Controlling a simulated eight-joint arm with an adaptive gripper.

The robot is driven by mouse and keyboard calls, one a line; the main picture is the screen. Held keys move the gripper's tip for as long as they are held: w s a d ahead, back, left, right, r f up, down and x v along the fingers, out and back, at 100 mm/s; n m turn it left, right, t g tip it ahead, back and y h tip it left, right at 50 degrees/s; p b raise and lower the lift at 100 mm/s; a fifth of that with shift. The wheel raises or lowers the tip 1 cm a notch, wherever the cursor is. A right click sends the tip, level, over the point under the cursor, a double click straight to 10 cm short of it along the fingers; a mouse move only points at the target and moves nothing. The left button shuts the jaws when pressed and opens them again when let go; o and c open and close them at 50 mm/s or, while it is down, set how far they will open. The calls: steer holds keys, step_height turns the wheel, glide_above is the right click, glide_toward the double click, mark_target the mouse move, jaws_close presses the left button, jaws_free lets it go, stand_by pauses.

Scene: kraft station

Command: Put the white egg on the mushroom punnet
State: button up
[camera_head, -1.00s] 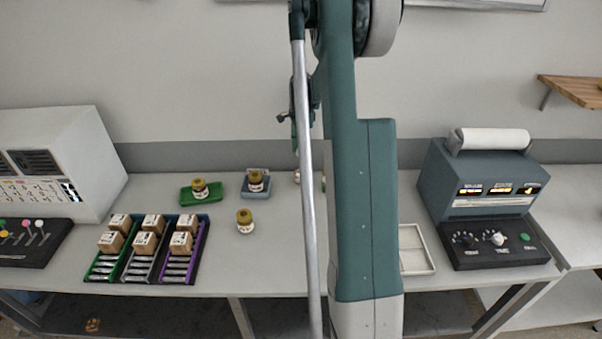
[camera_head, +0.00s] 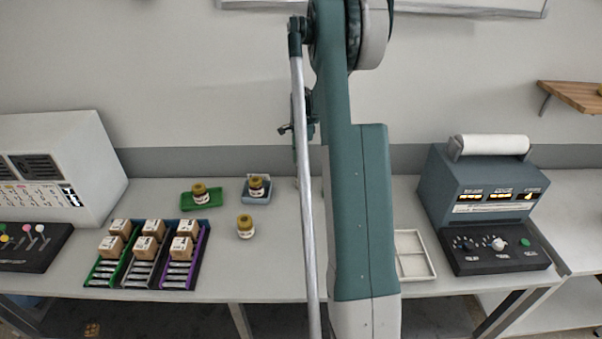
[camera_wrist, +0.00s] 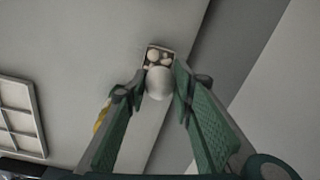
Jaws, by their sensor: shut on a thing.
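The white egg (camera_wrist: 160,83) is between my gripper's fingertips (camera_wrist: 157,86) in the wrist view, and the gripper is shut on it. The mushroom punnet (camera_wrist: 150,65) is a small container with pale round mushrooms (camera_wrist: 156,55), just beyond the egg in that view. The egg overlaps the punnet's near end in the picture and hides that part. I cannot tell the height between egg and punnet. In the head view my arm hides most of this area, and the egg and punnet cannot be made out clearly.
A white divided tray (camera_head: 428,272) lies right of my arm and also shows in the wrist view (camera_wrist: 41,124). Left stand a jar on a green tray (camera_head: 186,201), a jar on a blue tray (camera_head: 248,197), a loose jar (camera_head: 245,229) and racks with boxes (camera_head: 196,262). A console (camera_head: 480,190) stands right.

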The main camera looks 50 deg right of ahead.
mark_target(301, 178)
steer(key=shift+f, duration=1.2)
steer(key=shift+f, duration=1.85)
steer(key=shift+f, duration=0.2)
steer(key=o, duration=0.7)
steer(key=shift+r, duration=0.25)
steer(key=r, duration=1.2)
steer(key=shift+s+a, duration=0.15)
steer(key=shift+s, duration=0.1)
steer(key=shift+a, duration=0.1)
